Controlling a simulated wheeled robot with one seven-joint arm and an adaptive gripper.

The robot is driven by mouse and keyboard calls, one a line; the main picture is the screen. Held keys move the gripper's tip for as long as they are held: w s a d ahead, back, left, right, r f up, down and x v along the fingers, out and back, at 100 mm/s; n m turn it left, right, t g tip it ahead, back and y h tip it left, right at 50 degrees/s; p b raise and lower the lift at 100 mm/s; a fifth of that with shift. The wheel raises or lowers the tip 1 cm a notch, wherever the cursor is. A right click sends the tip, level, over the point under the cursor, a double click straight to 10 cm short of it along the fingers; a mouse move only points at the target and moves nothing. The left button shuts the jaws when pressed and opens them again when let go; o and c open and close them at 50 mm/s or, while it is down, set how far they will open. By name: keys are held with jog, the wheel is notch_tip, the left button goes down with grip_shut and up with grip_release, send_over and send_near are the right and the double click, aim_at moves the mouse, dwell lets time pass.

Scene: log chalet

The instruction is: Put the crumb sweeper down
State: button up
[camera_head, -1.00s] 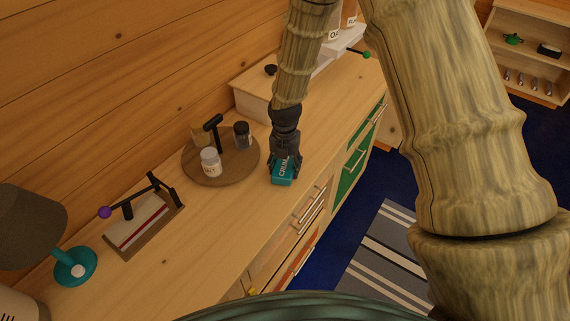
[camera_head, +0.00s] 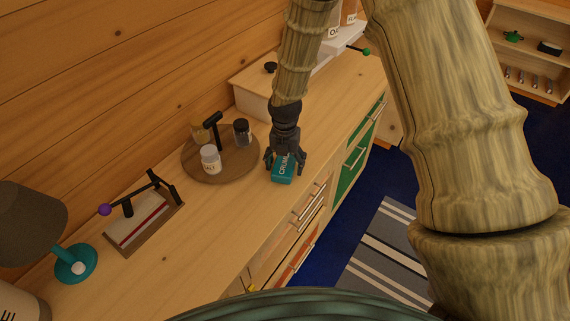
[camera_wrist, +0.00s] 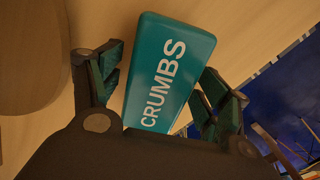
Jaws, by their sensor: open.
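The crumb sweeper is a teal block (camera_head: 282,170) marked "CRUMBS". In the head view it rests on the wooden counter top, near the front edge and right of the round board. In the wrist view the sweeper (camera_wrist: 168,72) lies between my fingers, its label facing the camera. My gripper (camera_head: 286,164) is open around it, pointing down. In the wrist view gaps show between the sweeper and the fingers (camera_wrist: 160,85) on both sides. The sweeper's near end is hidden behind my gripper's body.
The round wooden board (camera_head: 190,166) with several jars stands left of my gripper. A wooden box (camera_head: 250,98) stands behind it. A lamp (camera_head: 30,225) and a small rack (camera_head: 145,222) are at the left. The counter's front edge is close by on the right, above drawers.

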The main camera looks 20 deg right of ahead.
aim_at(285, 161)
notch_tip(285, 161, up, 12)
jog(key=b, duration=0.3)
dwell(0.4)
jog(key=shift+f, duration=0.1)
